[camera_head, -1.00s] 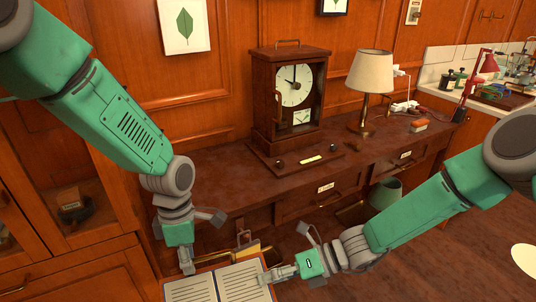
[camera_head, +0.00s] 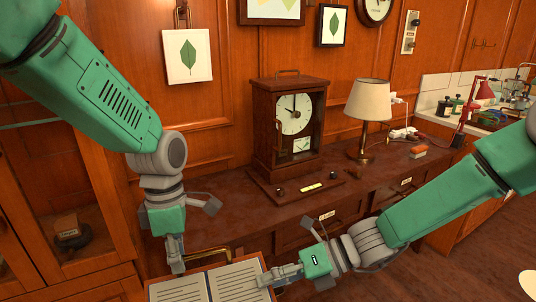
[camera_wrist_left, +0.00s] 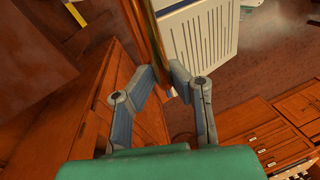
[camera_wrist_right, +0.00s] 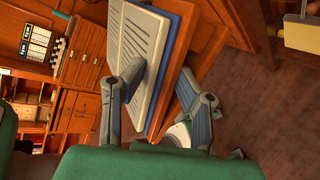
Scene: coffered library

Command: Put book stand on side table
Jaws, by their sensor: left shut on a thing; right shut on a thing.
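The book stand (camera_head: 262,262) carries an open book (camera_head: 212,283) with printed pages, at the bottom of the head view. My left gripper (camera_head: 177,262) is shut on its left edge, and my right gripper (camera_head: 268,278) is shut on its right edge. In the left wrist view, the fingers close around the stand's brown edge (camera_wrist_left: 150,45). In the right wrist view, the fingers clasp the wooden stand (camera_wrist_right: 190,85) with the book's pages (camera_wrist_right: 140,50) beside it. The stand's lower part is cut off in the head view. The side table is not clearly identifiable.
A dark wooden desk (camera_head: 225,226) runs along the wall behind the stand. It bears a boxed clock (camera_head: 292,122), a lamp (camera_head: 367,103) and a red-brown block (camera_head: 418,151). A glass-front cabinet (camera_head: 65,190) is at the left. Wooden floor (camera_head: 450,255) is open at the right.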

